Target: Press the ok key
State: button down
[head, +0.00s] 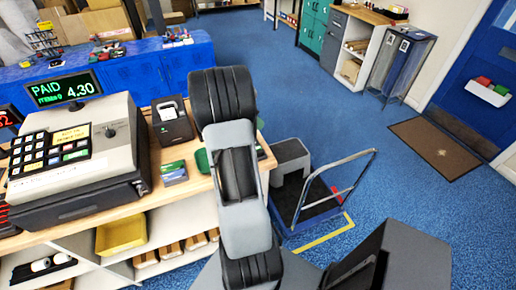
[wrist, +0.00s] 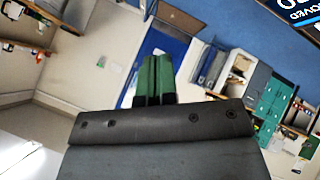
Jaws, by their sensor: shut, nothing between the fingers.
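My gripper (wrist: 154,78) shows in the wrist view as two green fingers closed together, with nothing between them. No key marked ok can be made out in either view.
The register's display (head: 64,91) reads PAID 4.30. A small green card stack (head: 174,173) lies on the wooden counter (head: 168,192) before the terminal. A platform trolley (head: 318,207) stands on the blue floor right of my arm. Open floor lies beyond it.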

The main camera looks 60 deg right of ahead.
notch_tip(320, 180, down, 6)
jog(key=b, duration=0.2)
jog(key=shift+f+b, duration=0.25)
jog(key=shift+b, duration=0.1)
jog(key=shift+f+b, duration=0.7)
jog(key=shift+b, duration=0.1)
jog(key=shift+f+b, duration=0.75)
jog(key=shift+b, duration=0.6)
dwell(1.8)
jog(key=shift+r, duration=0.85)
jog(key=shift+r, duration=0.1)
jog(key=shift+r+p, duration=1.2)
jog(key=shift+r, duration=1.2)
